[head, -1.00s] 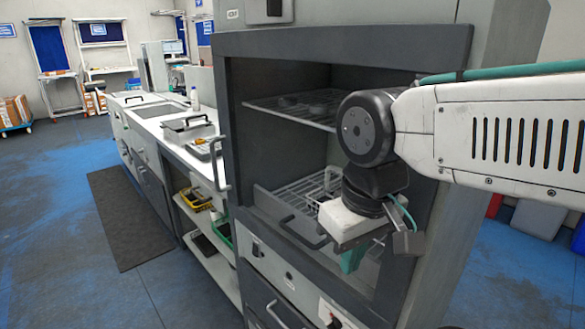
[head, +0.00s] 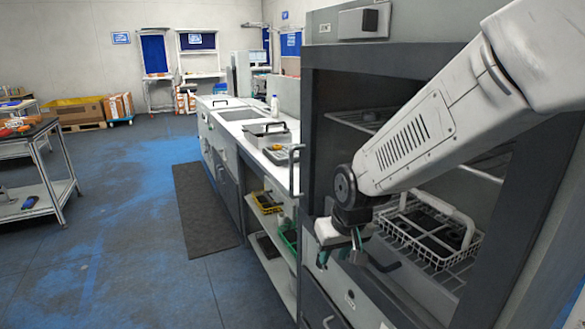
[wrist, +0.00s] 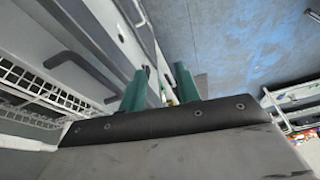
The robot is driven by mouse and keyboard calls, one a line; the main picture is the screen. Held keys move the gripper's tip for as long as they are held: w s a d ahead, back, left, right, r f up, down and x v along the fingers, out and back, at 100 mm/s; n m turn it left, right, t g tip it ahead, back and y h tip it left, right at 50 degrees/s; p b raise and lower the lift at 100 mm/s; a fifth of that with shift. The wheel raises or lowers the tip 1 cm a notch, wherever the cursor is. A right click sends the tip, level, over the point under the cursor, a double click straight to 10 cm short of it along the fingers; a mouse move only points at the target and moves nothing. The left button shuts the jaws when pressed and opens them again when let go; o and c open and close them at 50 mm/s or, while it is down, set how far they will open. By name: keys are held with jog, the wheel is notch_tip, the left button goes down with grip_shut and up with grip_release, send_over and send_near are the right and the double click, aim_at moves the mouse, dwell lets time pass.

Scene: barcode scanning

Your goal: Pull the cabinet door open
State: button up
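The grey cabinet (head: 308,150) stands at the right of the head view. Its upper front is open, showing a shelf and a white wire basket (head: 432,235) inside. My gripper (head: 334,260) points down in front of the opening, left of the low handle. In the wrist view its teal fingers (wrist: 160,78) are apart with nothing between them.
A counter (head: 262,140) with a sink, a tray and a bottle runs back left of the cabinet. A dark mat (head: 203,210) lies beside it. A metal table (head: 40,150) stands at the far left. The blue-grey floor between is clear.

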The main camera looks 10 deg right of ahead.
jog(key=w+a+f+t, duration=0.2)
jog(key=w+f+t, duration=0.1)
jog(key=w, duration=0.7)
jog(key=t, duration=1.2)
send_near(292, 168)
jog(key=w, duration=0.3)
jog(key=shift+m, duration=0.3)
jog(key=w, duration=0.7)
jog(key=shift+w+a+r, duration=0.15)
jog(key=shift+w+r, duration=0.1)
jog(key=shift+w, duration=0.15)
grip_shut()
